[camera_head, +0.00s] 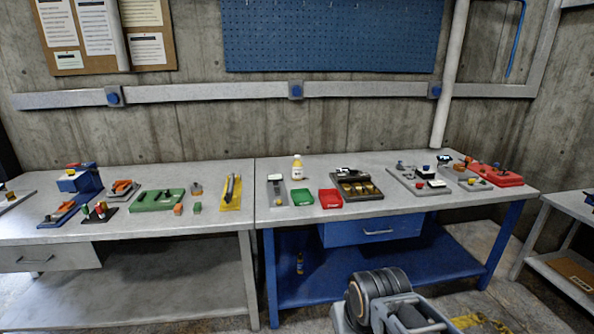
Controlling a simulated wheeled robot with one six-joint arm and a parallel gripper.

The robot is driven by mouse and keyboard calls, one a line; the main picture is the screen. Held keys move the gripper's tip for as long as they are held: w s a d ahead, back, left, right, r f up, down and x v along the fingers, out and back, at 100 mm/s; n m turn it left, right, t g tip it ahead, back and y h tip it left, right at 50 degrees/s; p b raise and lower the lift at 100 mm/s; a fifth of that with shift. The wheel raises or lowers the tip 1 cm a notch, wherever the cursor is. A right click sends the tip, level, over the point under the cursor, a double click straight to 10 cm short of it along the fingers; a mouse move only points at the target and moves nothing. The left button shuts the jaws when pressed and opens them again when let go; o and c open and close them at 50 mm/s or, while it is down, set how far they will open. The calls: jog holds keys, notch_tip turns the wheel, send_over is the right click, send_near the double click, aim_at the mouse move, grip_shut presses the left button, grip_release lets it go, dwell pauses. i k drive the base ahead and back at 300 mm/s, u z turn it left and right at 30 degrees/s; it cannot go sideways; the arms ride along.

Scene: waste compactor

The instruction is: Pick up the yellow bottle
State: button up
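A small yellow bottle (297,168) with a pale cap and a whitish label stands upright at the back of the right workbench (440,205), left of its middle. Nothing touches it from above. Part of my arm shows at the bottom of the view, in front of the bench and well apart from the bottle. No gripper fingers can be made out. A small dark bottle-like item with orange or yellow on it (300,263) stands on the blue lower shelf; its details are too small to tell.
Near the bottle are a green tray (303,199), a red tray (330,197) and a grey plate (275,189). A dark tray (371,187) with round parts lies to the right. The left bench (150,232) holds a green fixture (157,200) and several small parts.

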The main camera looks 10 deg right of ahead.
aim_at(297, 165)
jog(key=z, duration=0.5)
jog(key=i, duration=1.45)
jog(key=u, duration=0.95)
jog(key=i, duration=0.75)
jog(key=u, duration=0.9)
